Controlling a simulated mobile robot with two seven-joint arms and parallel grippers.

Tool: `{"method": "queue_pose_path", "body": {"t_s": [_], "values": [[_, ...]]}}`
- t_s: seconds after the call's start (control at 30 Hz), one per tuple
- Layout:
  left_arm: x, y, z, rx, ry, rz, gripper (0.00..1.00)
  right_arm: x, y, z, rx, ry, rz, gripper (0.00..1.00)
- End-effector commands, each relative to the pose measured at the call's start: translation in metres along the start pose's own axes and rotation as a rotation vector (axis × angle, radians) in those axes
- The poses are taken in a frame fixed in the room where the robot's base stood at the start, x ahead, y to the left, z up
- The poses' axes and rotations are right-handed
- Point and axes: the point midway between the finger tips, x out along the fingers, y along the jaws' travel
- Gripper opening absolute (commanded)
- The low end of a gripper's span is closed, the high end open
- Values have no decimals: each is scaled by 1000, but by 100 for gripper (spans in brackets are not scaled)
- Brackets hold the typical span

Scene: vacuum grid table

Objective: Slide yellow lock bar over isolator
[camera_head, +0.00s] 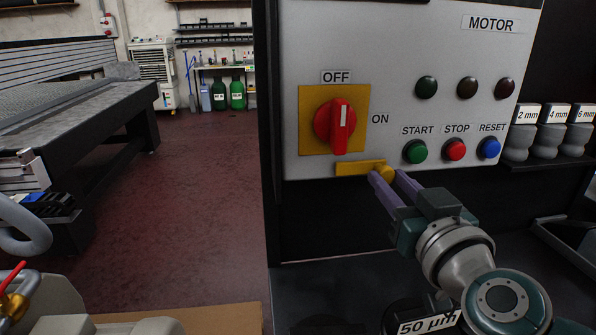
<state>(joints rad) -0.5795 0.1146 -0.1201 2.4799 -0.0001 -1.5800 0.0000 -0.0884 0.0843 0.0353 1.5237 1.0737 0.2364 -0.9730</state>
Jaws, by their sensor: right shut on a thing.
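The isolator (336,126) is a red rotary knob on a yellow square plate, on a light grey panel. Its white mark points up toward the OFF label (337,76). The yellow lock bar (352,168) lies level just below the isolator plate, near the panel's lower edge, not across the red knob. A round yellow knob (385,172) is at its right end. My right gripper (384,176) reaches in from the lower right, its two purple fingers shut on that knob. My left gripper is not in view.
Green START (415,151), red STOP (454,149) and blue RESET (489,148) buttons sit right of the lock bar, above my right gripper. Labelled containers (553,136) stand on a shelf at right. A grid table (80,95) is at left, with open floor between.

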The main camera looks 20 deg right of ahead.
Motion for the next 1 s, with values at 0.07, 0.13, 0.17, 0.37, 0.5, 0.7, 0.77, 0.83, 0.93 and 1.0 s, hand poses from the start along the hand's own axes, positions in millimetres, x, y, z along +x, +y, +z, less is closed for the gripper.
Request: {"method": "queue_pose_path", "body": {"t_s": [0.07, 0.13, 0.17, 0.37, 0.5, 0.7, 0.77, 0.83, 0.93, 1.0], "values": [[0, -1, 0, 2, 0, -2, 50, 0, 0, 0, 0, 0, 0, 0], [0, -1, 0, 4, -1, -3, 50, 0, 0, 0, 0, 0, 0, 0], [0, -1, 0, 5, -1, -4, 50, 0, 0, 0, 0, 0, 0, 0], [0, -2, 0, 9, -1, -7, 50, 0, 0, 0, 0, 0, 0, 0], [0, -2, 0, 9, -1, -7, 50, 0, 0, 0, 0, 0, 0, 0], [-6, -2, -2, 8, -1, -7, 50, 0, -21, 0, 5, -4, 2, 0], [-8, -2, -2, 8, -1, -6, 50, 0, -31, 0, 5, -4, 0, 0], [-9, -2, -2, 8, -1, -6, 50, 0, -39, 0, 3, -4, 0, 0], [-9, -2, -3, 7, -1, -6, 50, 0, -44, 0, 1, -2, -2, 0], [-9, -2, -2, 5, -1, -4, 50, 0, -44, 0, 0, -1, -2, 0]]}}
